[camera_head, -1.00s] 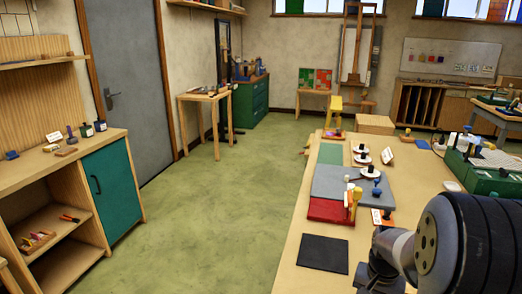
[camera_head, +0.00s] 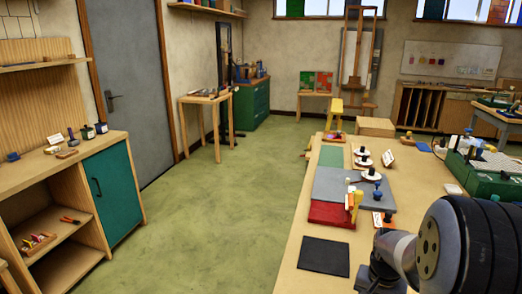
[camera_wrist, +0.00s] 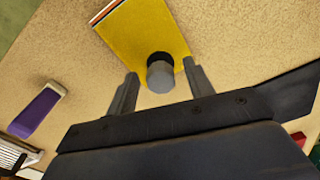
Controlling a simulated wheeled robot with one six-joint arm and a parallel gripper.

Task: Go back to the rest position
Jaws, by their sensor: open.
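My gripper (camera_wrist: 158,72) is open in the wrist view, its two dark fingers apart. Between and just beyond the fingertips is a grey round knob (camera_wrist: 161,77) with a dark collar, set against a flat yellow piece (camera_wrist: 143,28). I see a gap on both sides of the knob, and the fingers do not appear to grip it. In the head view my arm fills the lower right corner. My gripper is outside that view.
The wooden workbench (camera_head: 300,270) holds a black mat (camera_head: 324,255), a red pad (camera_head: 330,214), a grey board (camera_head: 330,183) and a green case (camera_head: 480,175). A purple-handled tool (camera_wrist: 36,112) lies left of my gripper. The green floor (camera_head: 215,215) left of the bench is clear.

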